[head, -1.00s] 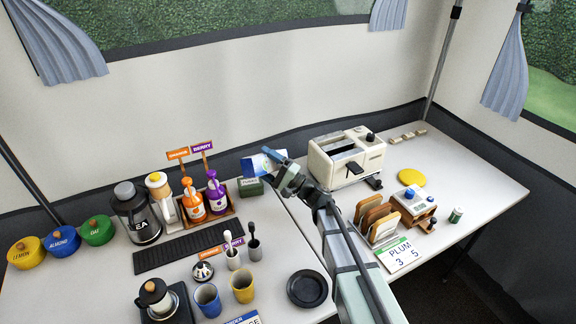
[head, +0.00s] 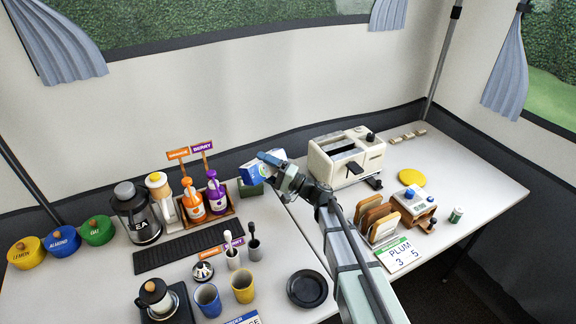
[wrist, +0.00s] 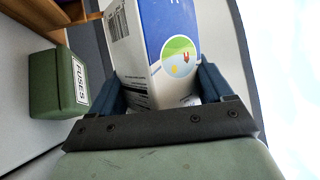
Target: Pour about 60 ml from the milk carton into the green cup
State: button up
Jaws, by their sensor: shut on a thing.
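The milk carton (head: 253,172), blue and white, is held tilted in my gripper (head: 275,167) in front of the back wall. In the wrist view the carton (wrist: 160,50) shows a blue face with a round green picture and a white face with a barcode. My gripper (wrist: 165,95) is shut on it, with a dark blue finger on each side. I make out no green cup. A blue cup (head: 207,301) and a yellow cup (head: 243,289) stand at the front of the left table.
A green fuses box (head: 250,189) sits close under the carton; it shows in the wrist view (wrist: 62,85). A bottle rack (head: 212,216) with orange and purple bottles is to the left, a toaster (head: 330,165) to the right. A black plate (head: 307,289) lies in front.

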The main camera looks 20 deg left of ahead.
jog(key=shift+n, duration=0.4)
jog(key=shift+f+n+g+h, duration=0.35)
jog(key=shift+f+n, duration=0.2)
jog(key=shift+n, duration=0.25)
jog(key=shift+s+a+f+n+h, duration=0.1)
jog(key=shift+s+f+n+h, duration=0.1)
jog(key=shift+f+n+h, duration=0.3)
jog(key=shift+n, duration=0.3)
dwell(0.4)
